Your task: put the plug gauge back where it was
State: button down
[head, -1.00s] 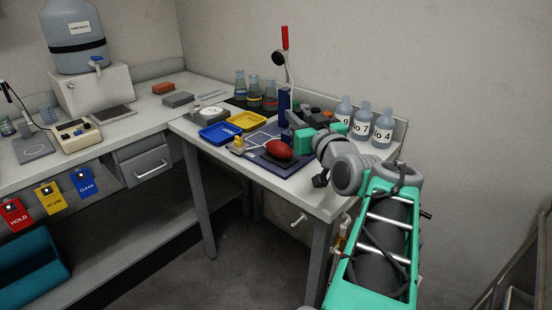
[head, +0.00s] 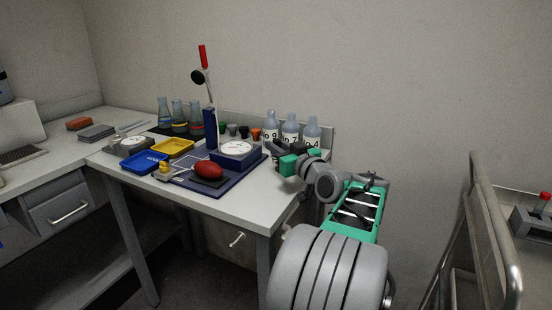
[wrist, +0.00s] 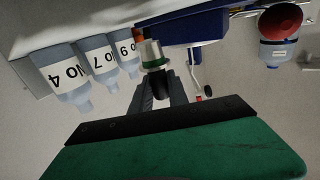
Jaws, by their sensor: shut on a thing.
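My gripper (wrist: 160,88) is shut on the plug gauge (wrist: 151,52), which has a dark grip, a green band and a pale metal end pointing away from the fingers in the wrist view. In the head view my gripper (head: 282,158) is over the right part of the table, in front of the bottles; the gauge cannot be made out clearly there. A row of small pieces with green, dark and orange tops (head: 256,134) stands at the table's back, left of the bottles. I cannot tell which spot there the gauge came from.
Numbered bottles (head: 290,129) stand close behind my gripper. The table's front right (head: 250,195) is bare. A metal-railed cart (head: 490,225) stands at right.

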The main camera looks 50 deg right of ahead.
jog(key=shift+f+b, duration=0.3)
jog(key=shift+f, duration=1.1)
jog(key=c, duration=1.3)
grip_release()
jog(key=shift+r, duration=0.1)
